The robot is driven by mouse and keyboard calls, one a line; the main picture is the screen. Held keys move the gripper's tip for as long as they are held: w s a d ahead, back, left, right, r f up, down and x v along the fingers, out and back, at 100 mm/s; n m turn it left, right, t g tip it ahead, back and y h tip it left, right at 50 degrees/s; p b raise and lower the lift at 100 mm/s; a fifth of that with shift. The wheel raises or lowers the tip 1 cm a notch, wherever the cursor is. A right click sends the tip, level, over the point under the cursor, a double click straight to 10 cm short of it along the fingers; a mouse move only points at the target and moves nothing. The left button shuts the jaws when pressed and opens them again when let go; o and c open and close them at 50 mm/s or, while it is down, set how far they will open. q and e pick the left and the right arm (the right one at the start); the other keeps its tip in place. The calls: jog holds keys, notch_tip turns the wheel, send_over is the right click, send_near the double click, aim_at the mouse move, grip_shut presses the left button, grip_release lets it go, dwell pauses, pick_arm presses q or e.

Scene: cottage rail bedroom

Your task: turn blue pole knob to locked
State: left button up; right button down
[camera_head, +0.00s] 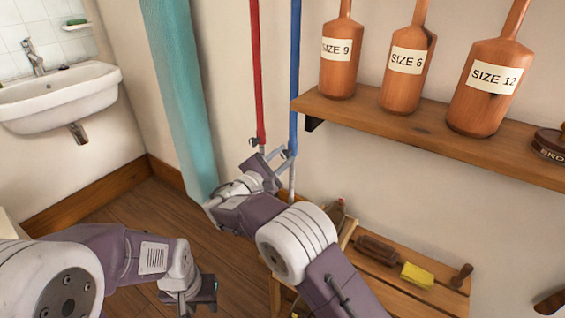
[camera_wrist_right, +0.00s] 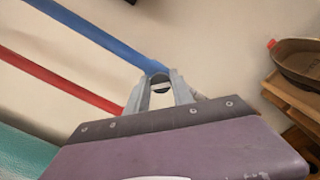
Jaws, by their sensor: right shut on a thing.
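The blue pole (camera_head: 295,70) runs down the wall and ends in a grey fitting near my right gripper (camera_head: 284,157). In the right wrist view the blue pole (camera_wrist_right: 100,36) comes in from the upper left to my right gripper (camera_wrist_right: 159,82). The right gripper is shut on the blue pole knob (camera_wrist_right: 160,88), a small grey and dark piece mostly hidden between the fingers. The knob's locked or unlocked position cannot be read. My left gripper (camera_head: 202,292) hangs low at the left, apart from the poles; its finger opening is unclear.
A red pole (camera_head: 256,70) with its own knob (camera_head: 254,141) stands just left. A wooden shelf (camera_head: 400,128) with several brown bottles is at the upper right. A low wooden rack (camera_head: 395,275) holds brushes and a yellow block.

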jog(key=m+b, duration=0.5)
jog(key=shift+f, duration=0.35)
jog(key=m+b, duration=0.2)
jog(key=m, duration=0.1)
jog(key=shift+r, duration=0.1)
jog(key=shift+r+m+b, duration=0.1)
jog(key=shift+m+b, duration=0.5)
jog(key=shift+b, duration=0.2)
jog(key=c, duration=1.1)
grip_release()
jog(key=shift+s+r, duration=0.1)
